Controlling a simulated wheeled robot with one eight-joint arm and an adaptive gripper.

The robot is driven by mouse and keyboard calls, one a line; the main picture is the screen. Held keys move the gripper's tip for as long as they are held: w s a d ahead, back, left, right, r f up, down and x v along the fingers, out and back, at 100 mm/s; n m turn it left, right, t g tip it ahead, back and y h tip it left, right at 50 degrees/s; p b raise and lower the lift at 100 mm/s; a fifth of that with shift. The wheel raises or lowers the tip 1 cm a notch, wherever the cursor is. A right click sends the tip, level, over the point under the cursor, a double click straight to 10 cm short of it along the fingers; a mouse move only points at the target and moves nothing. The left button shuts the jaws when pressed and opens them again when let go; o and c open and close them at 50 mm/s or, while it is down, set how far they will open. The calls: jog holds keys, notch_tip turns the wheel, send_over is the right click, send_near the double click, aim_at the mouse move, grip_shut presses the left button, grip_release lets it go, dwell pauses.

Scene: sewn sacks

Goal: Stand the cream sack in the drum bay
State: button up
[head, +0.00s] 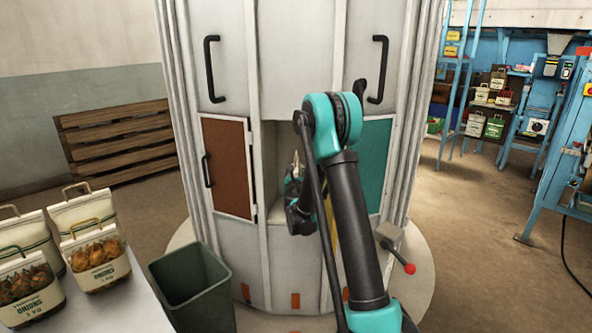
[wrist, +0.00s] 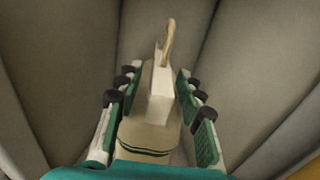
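The cream sack (wrist: 160,82) shows in the wrist view with a tan handle at its top and a dark green stripe near my palm. My gripper (wrist: 163,75) has one finger along each side of it and appears shut on it; the exact contact is partly hidden. In the head view my gripper (head: 300,205) is at the mouth of the drum bay (head: 268,150), the open recess between a brown panel and a teal panel. Only a bit of the sack's handle (head: 296,160) shows there; my arm hides most of it and the bay floor.
Grey walls (wrist: 70,60) surround the sack closely in the wrist view. An open dark green bin (head: 192,285) stands at the drum's left front. Several onion sacks (head: 98,262) stand on a pale table at left. A red-knobbed lever (head: 398,255) sticks out at right.

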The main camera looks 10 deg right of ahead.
jog(key=s, duration=0.5)
jog(key=s+a, duration=0.1)
jog(key=s, duration=0.2)
jog(key=shift+a, duration=0.1)
